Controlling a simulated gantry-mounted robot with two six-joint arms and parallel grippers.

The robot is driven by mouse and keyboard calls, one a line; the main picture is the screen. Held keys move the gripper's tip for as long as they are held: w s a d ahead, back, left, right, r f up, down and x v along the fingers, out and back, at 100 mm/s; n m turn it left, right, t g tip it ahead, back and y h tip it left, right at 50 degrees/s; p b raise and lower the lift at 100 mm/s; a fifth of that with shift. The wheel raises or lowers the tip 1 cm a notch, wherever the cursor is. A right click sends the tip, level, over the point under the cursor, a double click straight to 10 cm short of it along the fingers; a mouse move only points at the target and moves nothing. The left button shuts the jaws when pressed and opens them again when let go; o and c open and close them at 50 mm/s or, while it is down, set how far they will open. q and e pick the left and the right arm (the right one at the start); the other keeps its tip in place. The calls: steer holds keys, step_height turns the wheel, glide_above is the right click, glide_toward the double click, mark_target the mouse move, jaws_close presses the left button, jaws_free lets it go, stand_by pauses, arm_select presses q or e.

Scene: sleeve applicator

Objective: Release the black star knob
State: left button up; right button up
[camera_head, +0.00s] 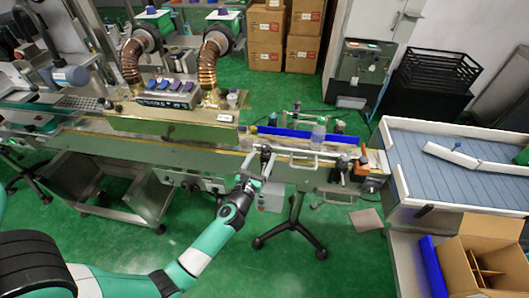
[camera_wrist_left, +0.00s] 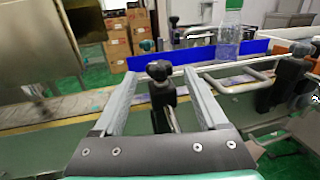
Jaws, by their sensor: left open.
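The black star knob (camera_wrist_left: 159,71) sits on top of a black clamp post in the left wrist view, upright, beside the conveyor rail. My left gripper (camera_wrist_left: 161,80) is open, with one finger on each side of the knob and a visible gap to each finger. In the head view my left gripper (camera_head: 254,172) reaches up to the conveyor's front edge. The knob (camera_head: 265,149) is small there and close to the fingertips. My right gripper is not in view.
A clear bottle (camera_head: 318,135) stands on the conveyor by a blue guide rail (camera_head: 290,132). Metal guide rods and another black clamp (camera_wrist_left: 290,78) lie to the right of the gripper. A tray table (camera_head: 400,165) and an open cardboard box (camera_head: 485,262) are farther right.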

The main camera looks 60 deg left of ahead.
mark_target(266, 149)
arm_select(q)
steer(key=shift+x, duration=1.45)
steer(key=shift+c, duration=0.2)
jaws_close()
